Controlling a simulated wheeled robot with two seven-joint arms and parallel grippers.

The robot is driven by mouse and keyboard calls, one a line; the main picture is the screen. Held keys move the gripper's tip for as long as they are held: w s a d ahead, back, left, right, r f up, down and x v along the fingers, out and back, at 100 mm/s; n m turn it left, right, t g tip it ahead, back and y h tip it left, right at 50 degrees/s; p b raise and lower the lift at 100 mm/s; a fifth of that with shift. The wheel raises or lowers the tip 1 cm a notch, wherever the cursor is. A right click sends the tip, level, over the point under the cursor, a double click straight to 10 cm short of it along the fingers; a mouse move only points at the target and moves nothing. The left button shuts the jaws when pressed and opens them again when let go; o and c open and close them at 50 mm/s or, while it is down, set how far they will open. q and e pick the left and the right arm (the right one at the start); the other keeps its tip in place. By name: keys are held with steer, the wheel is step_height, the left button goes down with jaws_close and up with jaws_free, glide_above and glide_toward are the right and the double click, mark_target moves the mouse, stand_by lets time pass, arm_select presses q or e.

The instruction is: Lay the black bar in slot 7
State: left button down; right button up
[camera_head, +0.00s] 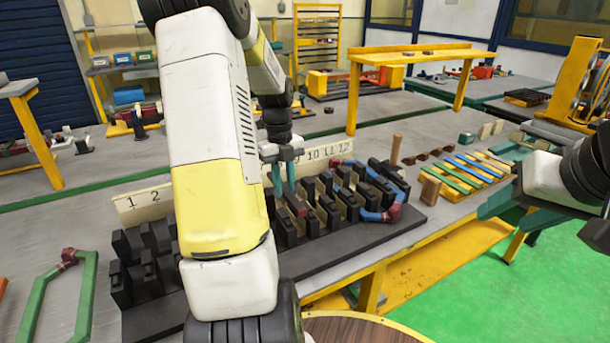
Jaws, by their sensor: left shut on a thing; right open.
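The slotted stator block (345,243) lies on the table, with rows of black uprights and a number strip (330,152) behind it. Labels 1, 2 and about 9 to 12 show; label 7 is hidden behind my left arm. My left gripper (284,182) points down over the middle of the block, right of my arm, with its teal fingers shut. The black bar in it is hard to make out against the dark uprights. Whether it touches the slot cannot be told. My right gripper (505,205) is open and empty at the right, away from the block.
Red and blue coil parts (382,214) lie in the block's right end. Coloured strips (467,172) and a wooden block (430,190) lie right of it. A green frame with a red joint (68,260) lies at the left. A yellow-legged shelf (425,55) stands behind.

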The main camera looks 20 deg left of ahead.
arm_select(q)
steer(key=shift+f, duration=0.3)
stand_by(0.4)
steer(key=shift+f, duration=3)
steer(key=shift+f, duration=0.4)
steer(key=c, duration=1.1)
jaws_free()
steer(key=shift+c, duration=0.2)
steer(key=shift+r, duration=0.4)
steer(key=shift+r, duration=0.35)
steer(key=shift+r, duration=0.1)
steer(key=shift+r, duration=3.75)
